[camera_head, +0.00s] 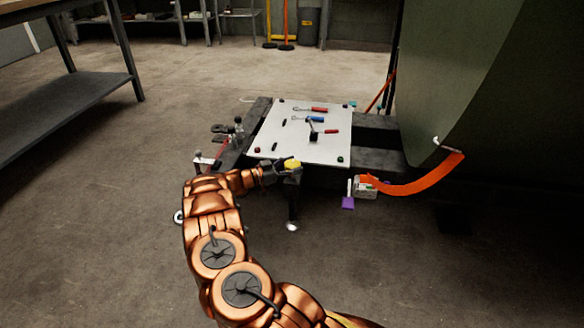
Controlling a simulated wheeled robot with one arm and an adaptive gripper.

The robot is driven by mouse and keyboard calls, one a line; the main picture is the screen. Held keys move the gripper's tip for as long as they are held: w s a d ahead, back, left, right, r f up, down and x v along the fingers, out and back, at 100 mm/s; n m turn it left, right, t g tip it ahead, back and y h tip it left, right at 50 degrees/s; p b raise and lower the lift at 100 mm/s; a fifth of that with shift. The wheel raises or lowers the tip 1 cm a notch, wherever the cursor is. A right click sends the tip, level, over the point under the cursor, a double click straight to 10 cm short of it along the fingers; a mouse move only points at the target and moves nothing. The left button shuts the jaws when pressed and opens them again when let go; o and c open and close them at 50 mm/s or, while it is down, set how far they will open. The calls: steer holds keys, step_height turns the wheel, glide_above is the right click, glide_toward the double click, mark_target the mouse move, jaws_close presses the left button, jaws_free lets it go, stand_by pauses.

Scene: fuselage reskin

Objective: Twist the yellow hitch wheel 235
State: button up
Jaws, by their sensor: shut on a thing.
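The yellow hitch wheel (292,164) is a small yellow knob at the front edge of the cart, just below the white board. My gripper (283,169) comes in from the left and is shut on the wheel at its side. My copper arm reaches up from the bottom of the view. A dark post with a pale ball foot (292,226) hangs below the wheel. The fingertips are small here, and the far side of the wheel is partly hidden.
The white board (270,140) on the cart carries several hand tools. An orange strap (420,186) and a purple tag (348,203) are to the right, beside the large green fuselage (460,80). A grey workbench (70,105) stands at left. Floor is clear between bench and cart.

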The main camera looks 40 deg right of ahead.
steer(key=shift+r+m+g+y, duration=0.15)
steer(key=shift+m+g+y, duration=0.55)
steer(key=shift+m+g, duration=0.65)
steer(key=o, duration=1.2)
steer(key=shift+n+g, duration=0.25)
steer(key=shift+c, duration=0.2)
steer(key=v, duration=0.7)
steer(key=shift+a, duration=0.2)
steer(key=shift+w, duration=0.1)
